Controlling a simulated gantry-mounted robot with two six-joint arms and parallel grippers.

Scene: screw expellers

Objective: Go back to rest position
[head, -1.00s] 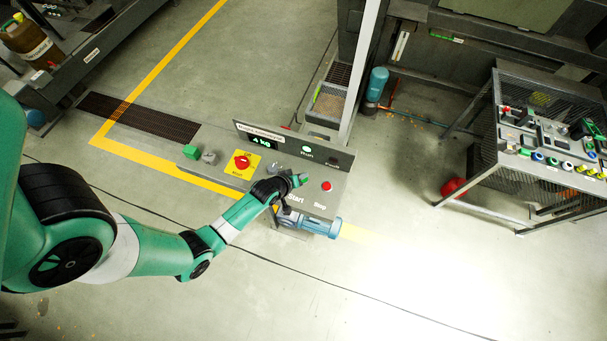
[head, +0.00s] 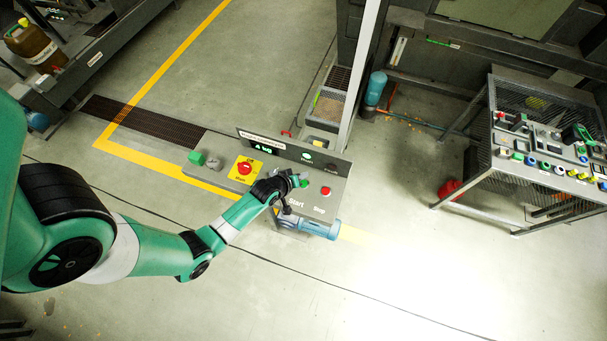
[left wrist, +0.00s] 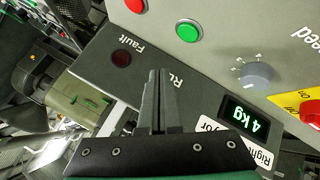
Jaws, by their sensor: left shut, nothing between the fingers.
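My left gripper (head: 299,181) is shut and empty. It is over the right part of the grey control panel (head: 216,177), close to the Start button. In the left wrist view its fingers (left wrist: 160,100) are together, in front of the dark sloped part of the panel. The green Start button (left wrist: 188,31) shows past the fingertips, apart from them in that picture. The red Stop button (head: 326,190) is to the right of the gripper in the head view. My right gripper is not in view.
The panel also bears a red switch on a yellow plate (head: 244,168), a grey knob (left wrist: 257,75), a display (left wrist: 244,115) reading 4 kg and a dark Fault lamp (left wrist: 121,58). A button table (head: 507,181) stands at the right. Open floor lies in front.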

